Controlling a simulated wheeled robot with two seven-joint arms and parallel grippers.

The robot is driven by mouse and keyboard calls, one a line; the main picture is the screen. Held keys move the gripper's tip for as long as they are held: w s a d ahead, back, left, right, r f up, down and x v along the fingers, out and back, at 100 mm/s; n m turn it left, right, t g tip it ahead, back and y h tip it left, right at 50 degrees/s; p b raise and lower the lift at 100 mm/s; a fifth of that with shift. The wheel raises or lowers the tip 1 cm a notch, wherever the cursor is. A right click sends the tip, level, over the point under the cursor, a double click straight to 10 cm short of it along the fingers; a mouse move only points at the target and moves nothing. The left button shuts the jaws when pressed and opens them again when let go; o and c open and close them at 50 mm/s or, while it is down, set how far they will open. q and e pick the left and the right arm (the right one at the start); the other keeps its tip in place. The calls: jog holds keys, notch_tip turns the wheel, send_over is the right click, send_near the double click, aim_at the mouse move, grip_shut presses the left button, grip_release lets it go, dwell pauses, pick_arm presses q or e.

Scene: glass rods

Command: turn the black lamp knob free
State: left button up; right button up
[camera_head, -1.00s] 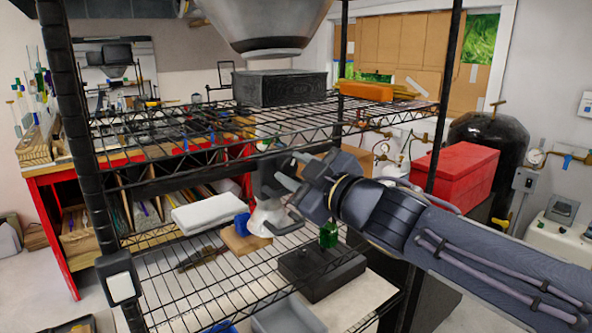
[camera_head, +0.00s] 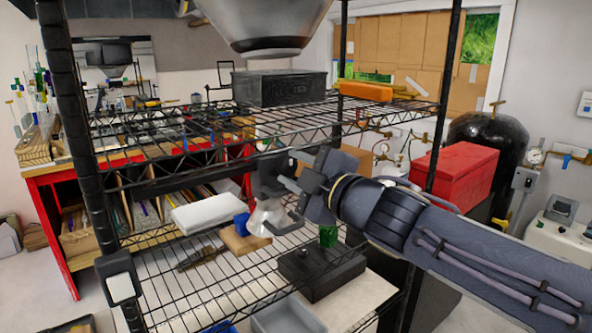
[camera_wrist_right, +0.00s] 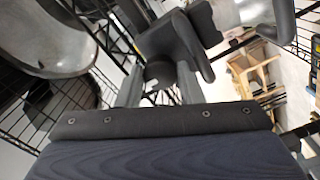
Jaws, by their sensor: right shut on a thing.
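My right gripper (camera_head: 292,186) is at the black lamp body (camera_head: 270,174) in the middle of the shelf rack. A pale, bell-shaped lamp shade (camera_head: 268,217) hangs below that body. In the right wrist view, the gripper (camera_wrist_right: 158,90) is shut on a black round knob (camera_wrist_right: 158,74), with one finger on each side of it. A dark lamp bracket (camera_wrist_right: 195,40) rises beyond the knob. In the head view the knob is hidden by the fingers. My left gripper is not in view.
Black wire shelves (camera_head: 300,122) lie above and below the lamp, with a dark rack post (camera_head: 75,130) at left. A green block (camera_head: 328,236) stands on a black box (camera_head: 320,272) below my wrist.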

jog(key=o, duration=1)
jog(key=shift+c, duration=0.2)
jog(key=shift+f, duration=0.1)
